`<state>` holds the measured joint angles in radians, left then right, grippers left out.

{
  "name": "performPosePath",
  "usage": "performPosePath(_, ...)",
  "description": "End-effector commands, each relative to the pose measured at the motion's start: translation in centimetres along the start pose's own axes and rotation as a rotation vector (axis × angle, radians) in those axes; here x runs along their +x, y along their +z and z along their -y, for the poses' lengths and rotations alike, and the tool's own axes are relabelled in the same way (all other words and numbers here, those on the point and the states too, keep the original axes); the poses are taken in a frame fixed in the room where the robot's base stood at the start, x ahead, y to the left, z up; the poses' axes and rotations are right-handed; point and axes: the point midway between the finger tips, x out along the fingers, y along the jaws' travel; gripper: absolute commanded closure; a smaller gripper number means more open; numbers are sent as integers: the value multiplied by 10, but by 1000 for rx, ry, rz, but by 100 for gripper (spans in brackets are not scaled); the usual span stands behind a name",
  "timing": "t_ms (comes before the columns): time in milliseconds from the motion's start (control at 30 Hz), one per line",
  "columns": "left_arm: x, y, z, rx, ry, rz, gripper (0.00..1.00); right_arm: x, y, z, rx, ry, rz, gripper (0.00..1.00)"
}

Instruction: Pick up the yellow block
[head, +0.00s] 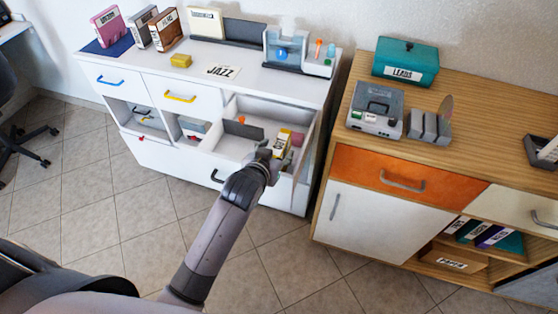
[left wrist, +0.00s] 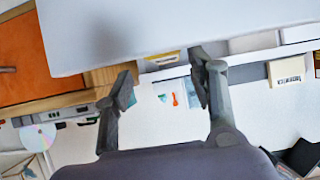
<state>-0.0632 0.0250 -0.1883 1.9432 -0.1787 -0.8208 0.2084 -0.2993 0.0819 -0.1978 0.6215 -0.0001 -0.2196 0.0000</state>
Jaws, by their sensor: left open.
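A small plain yellow block (head: 180,61) lies on the white cabinet top, in front of the upright cases. A second yellow item with a pale face (head: 281,143) stands inside the pulled-out white drawer (head: 235,147). My left gripper (head: 266,153) is at the drawer beside that second item, well away from the plain block. In the left wrist view my left gripper (left wrist: 163,84) is open, with nothing seen held between its fingers. A yellow strip (left wrist: 162,58) shows beyond the fingers, partly hidden by a white panel; I cannot tell which item it is. My right gripper is not in view.
A wooden cabinet with an orange drawer (head: 395,178) stands close on the right. The tiled floor in front is clear.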

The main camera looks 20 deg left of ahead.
Motion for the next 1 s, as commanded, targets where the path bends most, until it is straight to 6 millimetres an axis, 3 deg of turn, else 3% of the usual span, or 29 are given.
performPosePath(167, 10, 0, 1, 0, 0, -1, 48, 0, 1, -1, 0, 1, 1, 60)
performPosePath(500, 54, 3, 8, 0, 0, 0, 48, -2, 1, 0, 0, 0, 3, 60)
performPosePath(800, 58, 3, 7, -1, 1, -1, 48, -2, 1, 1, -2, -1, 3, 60)
performPosePath(1000, 58, 3, 7, 0, 1, -1, 61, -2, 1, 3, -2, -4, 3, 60)
